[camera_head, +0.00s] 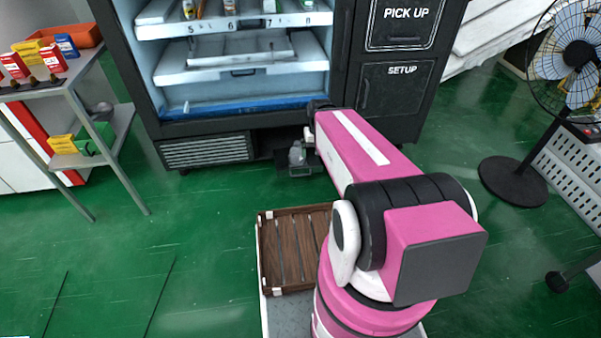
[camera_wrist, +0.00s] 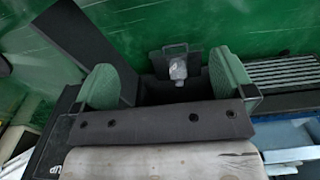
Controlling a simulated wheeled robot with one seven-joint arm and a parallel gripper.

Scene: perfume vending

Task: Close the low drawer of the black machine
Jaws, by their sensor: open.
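The black machine (camera_head: 345,75) stands at the back. Its low drawer (camera_head: 292,171) sticks out from the bottom of the machine toward me. A small clear bottle (camera_head: 297,154) stands in it. In the wrist view the drawer front with its handle (camera_wrist: 172,49) and the bottle (camera_wrist: 178,70) show beyond and between my fingers. My gripper (camera_wrist: 165,80) is open, with its two green finger pads wide apart and nothing between them gripped. Whether it touches the drawer I cannot tell. In the head view my pink arm hides most of the gripper.
A wooden crate (camera_head: 262,262) sits in front, beside my arm's base. A shelf (camera_head: 55,90) with small boxes stands at the left. A fan (camera_head: 575,60) stands at the right. The green floor (camera_head: 205,215) left of the drawer is clear.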

